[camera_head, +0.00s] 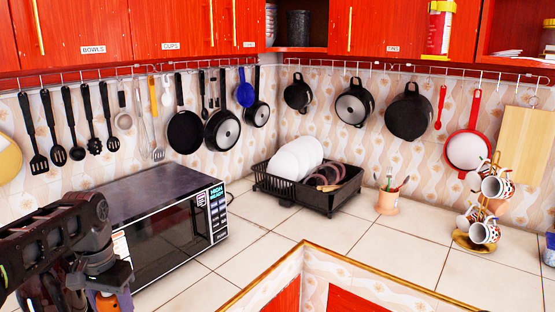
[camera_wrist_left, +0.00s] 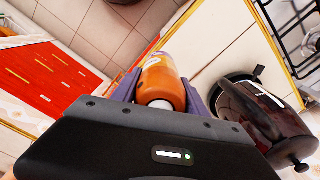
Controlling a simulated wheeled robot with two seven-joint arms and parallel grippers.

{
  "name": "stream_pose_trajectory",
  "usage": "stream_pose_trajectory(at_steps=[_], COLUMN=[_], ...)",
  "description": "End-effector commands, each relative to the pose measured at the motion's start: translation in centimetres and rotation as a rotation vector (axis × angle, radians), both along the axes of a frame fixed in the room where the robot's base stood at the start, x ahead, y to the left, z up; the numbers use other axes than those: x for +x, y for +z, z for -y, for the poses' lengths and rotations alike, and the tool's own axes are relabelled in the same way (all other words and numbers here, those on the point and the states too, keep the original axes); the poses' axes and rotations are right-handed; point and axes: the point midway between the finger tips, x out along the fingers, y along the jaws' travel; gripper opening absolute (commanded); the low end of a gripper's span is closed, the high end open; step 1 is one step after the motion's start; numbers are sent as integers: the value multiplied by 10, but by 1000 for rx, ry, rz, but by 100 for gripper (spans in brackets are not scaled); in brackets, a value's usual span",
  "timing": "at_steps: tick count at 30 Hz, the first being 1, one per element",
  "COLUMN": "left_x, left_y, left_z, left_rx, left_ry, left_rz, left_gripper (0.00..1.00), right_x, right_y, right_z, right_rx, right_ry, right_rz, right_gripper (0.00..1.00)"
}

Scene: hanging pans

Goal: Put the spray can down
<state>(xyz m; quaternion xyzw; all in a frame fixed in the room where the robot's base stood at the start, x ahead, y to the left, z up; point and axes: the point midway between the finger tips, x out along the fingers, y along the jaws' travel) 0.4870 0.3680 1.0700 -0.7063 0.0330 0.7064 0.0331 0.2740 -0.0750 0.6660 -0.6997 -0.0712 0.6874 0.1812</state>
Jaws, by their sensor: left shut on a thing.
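My left gripper (camera_head: 108,283) is at the lower left of the head view, in front of the microwave. It is shut on the orange spray can (camera_head: 107,302), which shows only in part at the bottom edge. In the left wrist view, the spray can (camera_wrist_left: 163,76) sits between the purple fingers of the left gripper (camera_wrist_left: 160,88), its pale round end toward the camera. The can overlaps the pale countertop (camera_wrist_left: 228,48) in this view. I cannot tell whether it touches a surface. My right gripper is in neither view.
A dark kettle (camera_wrist_left: 262,108) and a stove (camera_wrist_left: 296,28) are right of the can in the wrist view. A microwave (camera_head: 160,244), dish rack (camera_head: 318,200), utensil cup (camera_head: 388,201) and mug stand (camera_head: 476,240) stand on the counter. Tiles between microwave and rack are bare.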

Motion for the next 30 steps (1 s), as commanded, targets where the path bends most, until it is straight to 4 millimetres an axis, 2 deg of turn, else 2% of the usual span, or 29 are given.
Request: stream_pose_trajectory(at_steps=[11, 21, 24, 30], left_x=[24, 39, 40, 40], left_y=[-42, -102, -113, -120], left_z=[55, 142, 160, 170], left_rx=[2, 1, 1, 0], left_ry=[28, 73, 85, 94], left_rz=[-5, -4, -2, 1], left_gripper=[0, 0, 0, 0], right_x=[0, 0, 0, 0], right_y=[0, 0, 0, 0], right_z=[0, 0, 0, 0], right_rx=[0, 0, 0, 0], right_ry=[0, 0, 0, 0], right_rz=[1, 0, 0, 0], right_gripper=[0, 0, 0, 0])
